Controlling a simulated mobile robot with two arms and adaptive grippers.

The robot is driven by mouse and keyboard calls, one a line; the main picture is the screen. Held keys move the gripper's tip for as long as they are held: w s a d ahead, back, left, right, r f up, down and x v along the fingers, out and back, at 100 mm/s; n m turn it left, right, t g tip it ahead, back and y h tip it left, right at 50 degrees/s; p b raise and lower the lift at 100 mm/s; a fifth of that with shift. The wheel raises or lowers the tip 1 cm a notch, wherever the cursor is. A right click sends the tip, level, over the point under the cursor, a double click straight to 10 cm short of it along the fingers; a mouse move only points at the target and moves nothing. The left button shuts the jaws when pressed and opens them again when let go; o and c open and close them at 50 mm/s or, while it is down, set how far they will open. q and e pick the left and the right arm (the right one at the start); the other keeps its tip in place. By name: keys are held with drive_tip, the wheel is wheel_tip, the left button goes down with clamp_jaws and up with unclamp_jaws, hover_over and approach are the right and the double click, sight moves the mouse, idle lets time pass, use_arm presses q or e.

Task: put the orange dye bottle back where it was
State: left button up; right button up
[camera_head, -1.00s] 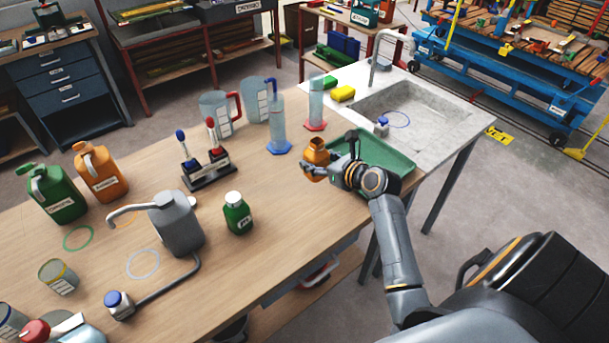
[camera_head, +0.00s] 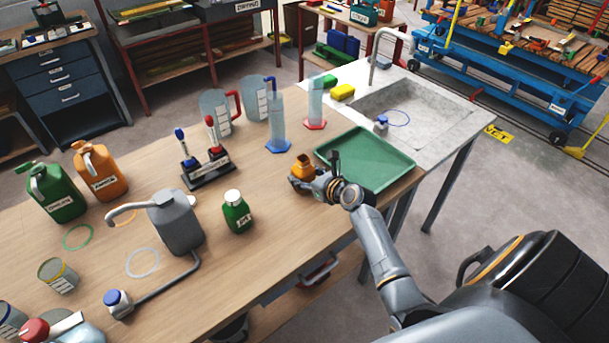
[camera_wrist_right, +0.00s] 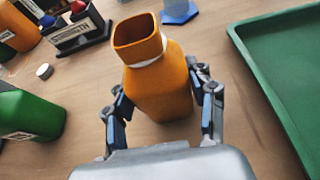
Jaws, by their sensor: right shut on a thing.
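The orange dye bottle (camera_head: 303,169) is upright and uncapped in my right gripper (camera_head: 314,180). In the right wrist view the orange bottle (camera_wrist_right: 160,85) stands between the two fingers of the right gripper (camera_wrist_right: 162,98), which are shut on its sides. I cannot tell whether its base touches the table. The green dye bottle (camera_head: 237,214) stands capped on the table to the left of the held bottle. It also shows at the left edge of the wrist view (camera_wrist_right: 30,112). My left gripper is not in view.
A green tray (camera_head: 370,158) lies right of the gripper, by the sink (camera_head: 420,110). A grey can (camera_head: 176,222) and a stand with red and blue pieces (camera_head: 209,172) are to the left. Measuring cylinders (camera_head: 278,125) stand behind. Table between the bottles is clear. A small white cap (camera_wrist_right: 44,71) lies on the table.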

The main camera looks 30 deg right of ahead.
drive_tip(key=o, duration=1.4)
drive_tip(key=shift+f, duration=0.1)
drive_tip(key=v, duration=1.2)
